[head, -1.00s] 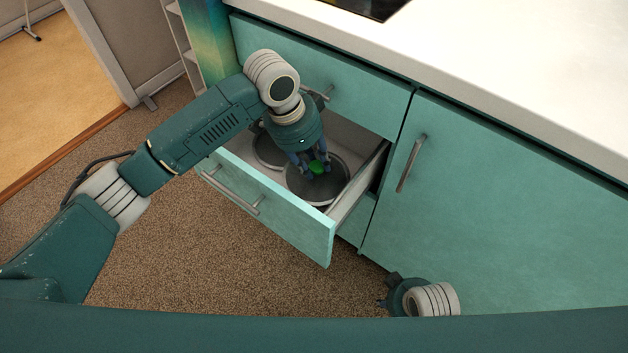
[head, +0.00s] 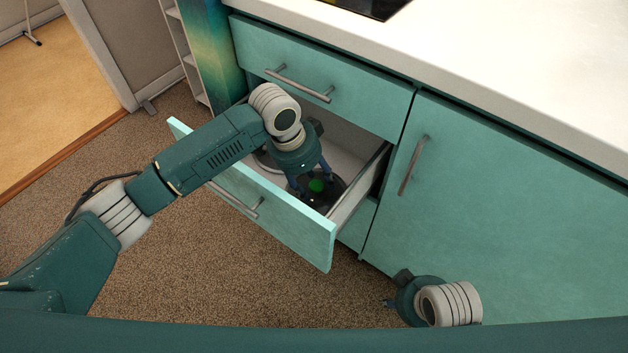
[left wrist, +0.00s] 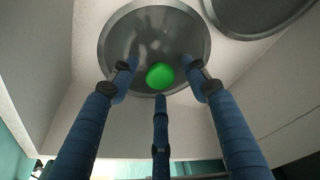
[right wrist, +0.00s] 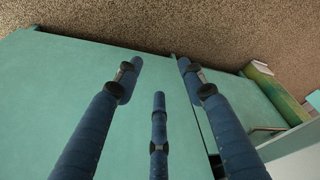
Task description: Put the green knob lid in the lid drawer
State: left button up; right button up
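The green knob lid (head: 317,186) is inside the open lid drawer (head: 285,228). In the left wrist view it is a grey disc with a metal rim (left wrist: 118,38) and a round green knob (left wrist: 160,76), and it appears to lie flat on the drawer floor. My left gripper (head: 312,190) is over it inside the drawer. Its three fingers (left wrist: 160,75) are spread apart around the knob, with gaps showing, so it is open. My right gripper (head: 390,303) is low at the bottom of the head view, by the cabinet door; its fingers (right wrist: 158,75) are spread and empty.
Another dark round lid (left wrist: 258,12) lies beside it in the drawer. A shut drawer (head: 330,75) with a bar handle is above, and a cabinet door (head: 490,210) is to the right. Carpet (head: 200,285) in front is free.

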pick_arm(q)
jog(key=shift+r, duration=0.1)
jog(key=shift+r, duration=0.3)
jog(key=p+v, duration=0.3)
jog(key=v, duration=0.8)
jog(key=shift+r, duration=0.15)
pick_arm(e)
notch_tip(320, 180, down, 10)
jog(key=s, duration=0.1)
jog(key=shift+g, duration=0.3)
pick_arm(q)
jog(key=shift+a, duration=0.1)
jog(key=shift+c, duration=0.5)
pick_arm(e)
jog(key=shift+s+r, duration=0.1)
